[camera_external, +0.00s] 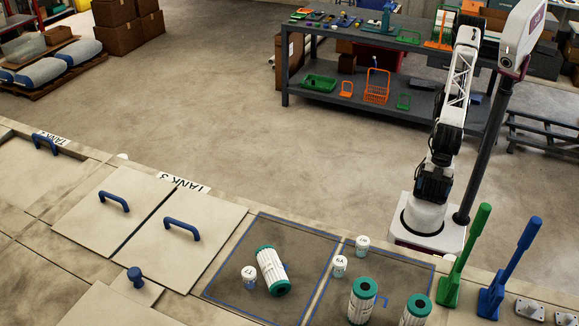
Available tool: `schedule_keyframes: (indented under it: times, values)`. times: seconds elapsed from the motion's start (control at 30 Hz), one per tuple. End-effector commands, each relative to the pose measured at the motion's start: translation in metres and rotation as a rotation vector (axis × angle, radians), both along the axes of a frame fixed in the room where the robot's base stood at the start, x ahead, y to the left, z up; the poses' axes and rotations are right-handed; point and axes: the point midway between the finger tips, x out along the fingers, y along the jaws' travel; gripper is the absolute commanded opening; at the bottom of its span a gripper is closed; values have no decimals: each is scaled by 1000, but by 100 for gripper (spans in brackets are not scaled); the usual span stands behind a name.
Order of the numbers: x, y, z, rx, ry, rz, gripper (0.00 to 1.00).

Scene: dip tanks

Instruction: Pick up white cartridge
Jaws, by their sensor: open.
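Several cartridges with white pleated bodies and green end caps are in view. One white cartridge (271,267) lies tilted on the left dark, blue-edged panel. A second cartridge (361,304) stands upright on the right panel, and a third cartridge (413,316) stands to its right, cut by the lower frame edge. My arm stands upright behind the counter. My gripper (432,188) appears as a dark end low in front of my white base, small and hard to make out. It is open and clear of all the cartridges.
Green (466,255) and blue (510,270) levers rise at right. Tank lids with blue handles (183,229) fill the left. A cluttered workbench (350,98) stands behind.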

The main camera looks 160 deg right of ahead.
Motion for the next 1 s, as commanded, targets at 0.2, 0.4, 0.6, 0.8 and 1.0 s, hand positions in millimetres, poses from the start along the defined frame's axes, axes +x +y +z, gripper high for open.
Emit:
schedule_keyframes:
  times: [0.2,0.4,0.6,0.8,1.0]
  values:
    - [1,0,31,0,-4,0,94]
    - [9,-1,49,26,10,-39,94]
    - [29,-5,55,89,32,-135,94]
    - [65,-14,65,197,73,-295,94]
    - [111,-31,76,334,122,-495,94]
